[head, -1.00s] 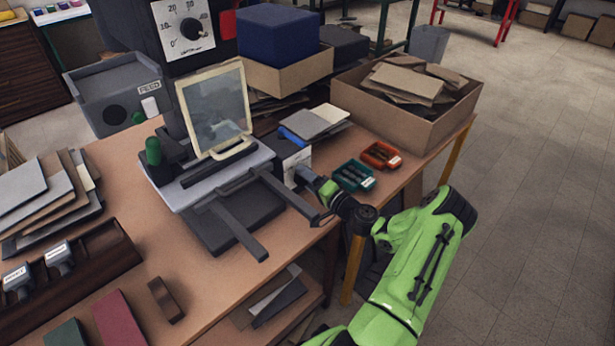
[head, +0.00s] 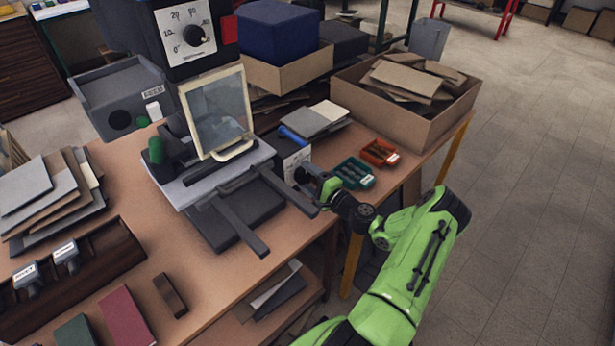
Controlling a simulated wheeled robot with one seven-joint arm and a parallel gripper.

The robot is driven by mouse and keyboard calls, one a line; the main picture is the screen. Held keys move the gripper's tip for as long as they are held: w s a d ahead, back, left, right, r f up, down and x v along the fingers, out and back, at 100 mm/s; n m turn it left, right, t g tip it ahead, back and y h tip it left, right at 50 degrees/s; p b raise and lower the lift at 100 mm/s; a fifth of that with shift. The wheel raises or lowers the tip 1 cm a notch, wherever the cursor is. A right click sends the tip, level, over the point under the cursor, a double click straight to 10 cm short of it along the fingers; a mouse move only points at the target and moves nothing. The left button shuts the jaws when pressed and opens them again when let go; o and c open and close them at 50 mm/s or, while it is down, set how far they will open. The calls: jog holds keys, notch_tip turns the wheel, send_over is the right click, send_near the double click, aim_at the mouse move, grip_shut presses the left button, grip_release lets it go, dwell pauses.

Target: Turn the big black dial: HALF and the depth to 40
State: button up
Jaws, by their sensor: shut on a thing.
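A black dial (head: 194,36) sits on a white plate marked 0, 20 and 40, on a dark box at the upper left. The foil press or machine (head: 212,170) with a cream-framed window stands on the table. A small white panel (head: 293,163) is on its right side. My gripper (head: 308,179) is at this panel, well away from the dial with the scale. It is shut on a small dark part at the panel; my fingers and wrist hide most of it. The word HALF cannot be read from here.
Two dark rails (head: 240,228) stick out toward the front. A teal tray (head: 354,173) and a red tray (head: 380,153) lie close behind my gripper. A carton of boards (head: 405,100) stands at the back right. Handled tools (head: 66,257) lie at left.

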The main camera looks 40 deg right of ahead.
jog(key=shift+f, duration=0.1)
dwell(0.3)
jog(key=o, duration=1.1)
jog(key=shift+c, duration=0.2)
jog(key=s+p, duration=0.2)
jog(key=s, duration=1.4)
jog(key=shift+d, duration=0.25)
jog(key=shift+w, duration=0.1)
